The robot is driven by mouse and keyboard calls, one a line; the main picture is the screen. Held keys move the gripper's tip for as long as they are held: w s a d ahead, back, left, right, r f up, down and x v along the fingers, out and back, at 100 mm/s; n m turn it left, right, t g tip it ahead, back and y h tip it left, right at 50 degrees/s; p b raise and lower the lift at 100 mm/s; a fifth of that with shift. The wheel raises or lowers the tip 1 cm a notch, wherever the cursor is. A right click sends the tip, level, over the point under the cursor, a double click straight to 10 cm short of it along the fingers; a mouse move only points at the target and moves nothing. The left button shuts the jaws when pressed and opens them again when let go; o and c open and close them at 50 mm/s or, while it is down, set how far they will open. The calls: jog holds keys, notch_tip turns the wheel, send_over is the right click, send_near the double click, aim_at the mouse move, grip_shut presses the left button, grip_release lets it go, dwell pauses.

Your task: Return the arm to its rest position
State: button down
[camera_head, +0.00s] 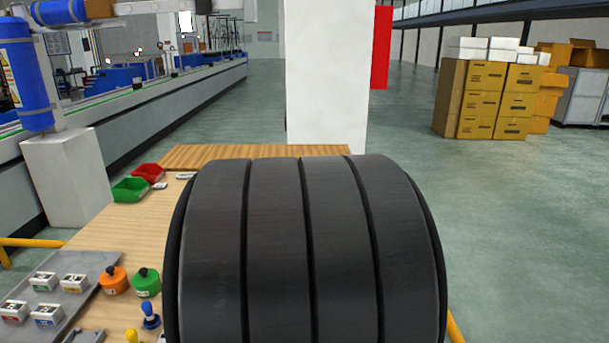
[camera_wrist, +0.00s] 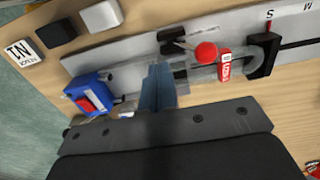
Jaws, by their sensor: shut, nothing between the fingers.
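In the wrist view my gripper (camera_wrist: 157,88) is shut and empty, its bluish fingers pressed together over the grey plate (camera_wrist: 125,78) on the wooden table. A clear tube-like piece (camera_wrist: 205,72) lies just beyond the fingertips, next to a red ball (camera_wrist: 206,53) and a red tag (camera_wrist: 224,66). I cannot tell whether the fingers touch anything there. A blue box (camera_wrist: 90,95) with a red and white front sits left of the fingers. In the head view a large dark ribbed cylinder, part of my arm, covers the centre, and my gripper is hidden.
A black block (camera_wrist: 263,55) stands right of the red tag. White (camera_wrist: 100,14) and black (camera_wrist: 65,33) blocks lie beyond the plate. Red (camera_head: 148,172) and green (camera_head: 131,189) bins, orange (camera_head: 113,281) and green (camera_head: 147,282) round pieces are on the table (camera_head: 100,230).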

jog(key=shift+f, duration=0.9)
jog(key=shift+a+f, duration=0.25)
jog(key=shift+a, duration=0.05)
jog(key=shift+a+r, duration=0.1)
jog(key=shift+a, duration=0.15)
jog(key=d, duration=0.3)
jog(key=shift+d+f, duration=0.25)
jog(key=shift+d, duration=0.15)
jog(key=shift+d+f, duration=0.3)
jog(key=shift+d, duration=0.3)
